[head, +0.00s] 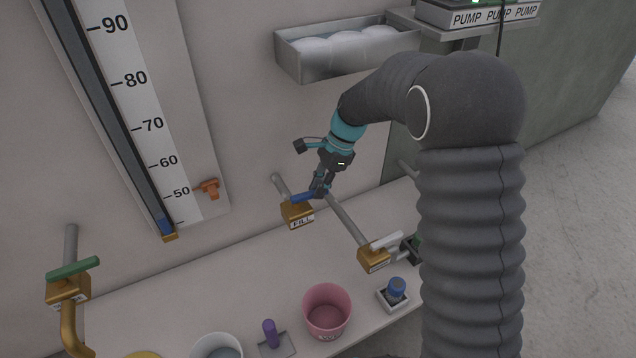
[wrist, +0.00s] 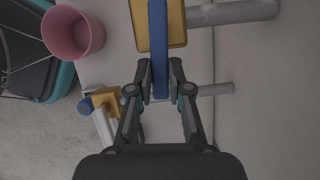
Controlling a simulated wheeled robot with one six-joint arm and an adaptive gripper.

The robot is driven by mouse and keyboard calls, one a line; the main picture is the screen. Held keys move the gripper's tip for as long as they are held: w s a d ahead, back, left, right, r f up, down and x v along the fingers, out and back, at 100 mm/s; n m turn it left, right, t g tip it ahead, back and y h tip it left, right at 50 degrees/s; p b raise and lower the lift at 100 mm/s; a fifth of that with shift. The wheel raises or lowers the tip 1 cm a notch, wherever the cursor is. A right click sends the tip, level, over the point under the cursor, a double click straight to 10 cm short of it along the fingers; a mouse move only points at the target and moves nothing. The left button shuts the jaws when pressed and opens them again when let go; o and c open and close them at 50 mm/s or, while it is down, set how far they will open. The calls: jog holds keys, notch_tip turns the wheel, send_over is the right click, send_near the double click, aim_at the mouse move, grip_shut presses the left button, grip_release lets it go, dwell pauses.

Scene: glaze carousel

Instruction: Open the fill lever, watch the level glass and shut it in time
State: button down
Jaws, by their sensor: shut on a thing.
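The blue fill lever (head: 302,196) sits on a brass valve (head: 298,215) with a FILL label on the wall. My gripper (head: 321,190) is shut on the lever's free end. In the wrist view the lever (wrist: 158,35) runs between my fingertips (wrist: 160,80), over the brass valve body (wrist: 176,30), and lies crosswise to the grey pipe (wrist: 235,12). The level glass (head: 120,135) stands at the left beside a scale numbered 50 to 90. Blue liquid (head: 165,226) shows only at its bottom, below the 50 mark. An orange pointer (head: 208,188) sits by the 50.
A green-handled valve (head: 70,285) is at the left and a white-handled valve (head: 375,258) right of the fill valve. On the bench stand a pink bucket (head: 326,312), a white bucket (head: 217,347) and a purple knob (head: 270,334). A metal tray (head: 345,65) hangs above.

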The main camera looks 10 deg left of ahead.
jog(key=shift+s+d+m+t+y+p, duration=0.15)
jog(key=shift+s+m+t+p, duration=0.15)
jog(key=shift+m, duration=0.4)
jog(key=shift+s+d+m+t+y+p, duration=0.1)
jog(key=shift+s+d+m+y+p, duration=0.1)
jog(key=shift+s+m, duration=0.35)
jog(key=shift+w, duration=0.15)
jog(key=c, duration=1.1)
grip_release()
jog(key=v, duration=1.2)
jog(key=shift+a, duration=0.15)
